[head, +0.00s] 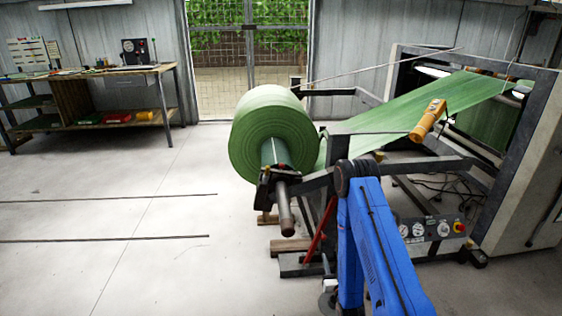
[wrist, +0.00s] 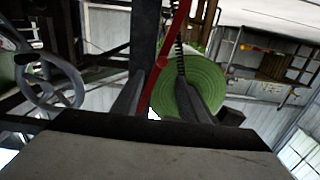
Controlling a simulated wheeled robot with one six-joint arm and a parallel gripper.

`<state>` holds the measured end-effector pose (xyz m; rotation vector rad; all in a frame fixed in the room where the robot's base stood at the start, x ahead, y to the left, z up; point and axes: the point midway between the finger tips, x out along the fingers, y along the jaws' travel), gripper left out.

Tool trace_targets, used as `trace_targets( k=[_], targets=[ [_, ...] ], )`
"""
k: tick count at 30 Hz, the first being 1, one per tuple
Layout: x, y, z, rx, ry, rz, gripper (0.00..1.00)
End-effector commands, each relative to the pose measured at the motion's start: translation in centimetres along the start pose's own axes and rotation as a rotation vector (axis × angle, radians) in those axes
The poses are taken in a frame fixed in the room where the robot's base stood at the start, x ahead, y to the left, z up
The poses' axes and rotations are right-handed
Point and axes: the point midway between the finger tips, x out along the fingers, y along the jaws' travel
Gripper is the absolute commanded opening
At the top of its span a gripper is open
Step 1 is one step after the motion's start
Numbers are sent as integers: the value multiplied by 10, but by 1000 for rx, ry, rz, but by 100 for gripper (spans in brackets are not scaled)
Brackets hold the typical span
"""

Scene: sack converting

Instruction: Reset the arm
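My blue arm (head: 375,245) stands in the lower right of the head view, bent at a dark joint, in front of the unwind stand. My gripper does not show clearly in the head view. In the wrist view, my gripper (wrist: 160,78) has its two dark fingers apart, with nothing seen held between them. A red bar (wrist: 172,48) and a dark upright post (wrist: 145,35) show beyond the fingers. The green roll (wrist: 203,88) is behind the right finger, and a grey handwheel (wrist: 48,82) is at the left.
The green roll (head: 272,130) sits on the stand, its web running to the machine frame (head: 520,150). A yellow device (head: 428,120) is at the web. A control panel (head: 432,229) is right of my arm. A workbench (head: 90,73) stands far left. The left floor is mostly clear.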

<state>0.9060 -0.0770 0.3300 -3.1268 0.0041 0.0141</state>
Motion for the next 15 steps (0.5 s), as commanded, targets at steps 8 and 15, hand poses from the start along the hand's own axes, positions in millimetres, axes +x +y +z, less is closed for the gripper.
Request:
trace_targets(
  k=[8,15],
  targets=[
    [29,-1,-41,-3,-74,0,40],
    [48,-2,-85,-6,-166,0,40]
  ],
)
